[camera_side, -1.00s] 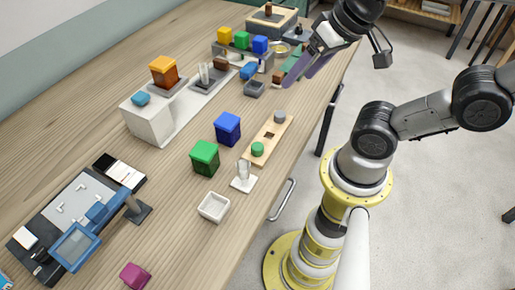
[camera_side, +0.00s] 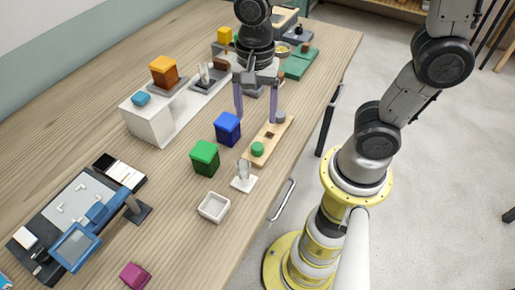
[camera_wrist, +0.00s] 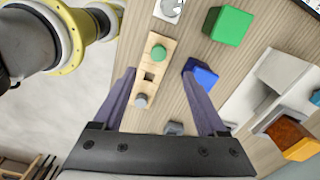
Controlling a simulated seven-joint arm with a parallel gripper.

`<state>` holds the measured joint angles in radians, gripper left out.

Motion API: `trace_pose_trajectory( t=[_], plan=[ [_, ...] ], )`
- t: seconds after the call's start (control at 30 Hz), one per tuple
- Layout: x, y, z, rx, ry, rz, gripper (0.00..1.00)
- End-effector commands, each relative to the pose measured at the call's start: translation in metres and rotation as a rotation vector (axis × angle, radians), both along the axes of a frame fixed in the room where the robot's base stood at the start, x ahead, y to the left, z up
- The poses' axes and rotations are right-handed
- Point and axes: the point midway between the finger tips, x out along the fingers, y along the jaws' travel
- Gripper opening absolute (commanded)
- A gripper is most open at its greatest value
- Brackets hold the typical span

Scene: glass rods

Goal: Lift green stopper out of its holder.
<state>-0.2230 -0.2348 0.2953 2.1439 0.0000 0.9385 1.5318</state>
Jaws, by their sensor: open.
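The green stopper (camera_side: 257,148) sits upright in the near end of a light wooden holder (camera_side: 263,143) on the table. In the wrist view the green stopper (camera_wrist: 158,52) is at the far end of the holder (camera_wrist: 160,62), ahead of the fingers. A grey stopper (camera_side: 280,117) is at the holder's other end, with an empty dark square hole (camera_side: 269,135) between them. My gripper (camera_side: 256,118) is open and empty, pointing down near the grey stopper's end, apart from the green stopper. The open gripper (camera_wrist: 161,88) also shows in the wrist view.
A blue block (camera_side: 228,126) and a green block (camera_side: 205,156) stand left of the holder. A glass piece on a white base (camera_side: 243,183) and a white tray (camera_side: 213,207) are nearer. A white stand (camera_side: 152,118) is farther left.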

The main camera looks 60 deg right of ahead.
Motion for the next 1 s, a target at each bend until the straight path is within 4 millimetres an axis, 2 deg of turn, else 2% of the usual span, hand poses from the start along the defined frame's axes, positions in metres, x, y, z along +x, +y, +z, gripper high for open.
trace_pose_trajectory(
  t=[0.1, 0.23, 0.47, 0.8, 1.0],
  plan=[
    [-0.001, -0.001, -0.024, -0.002, 0.006, 0.000, 0.75],
    [-0.001, -0.001, -0.044, -0.001, 0.004, 0.000, 0.75],
    [0.000, -0.001, -0.059, 0.000, 0.000, -0.001, 0.75],
    [-0.002, -0.007, -0.102, -0.001, 0.003, 0.000, 0.75],
    [-0.001, -0.007, -0.108, 0.000, -0.001, 0.000, 0.75]
  ],
)
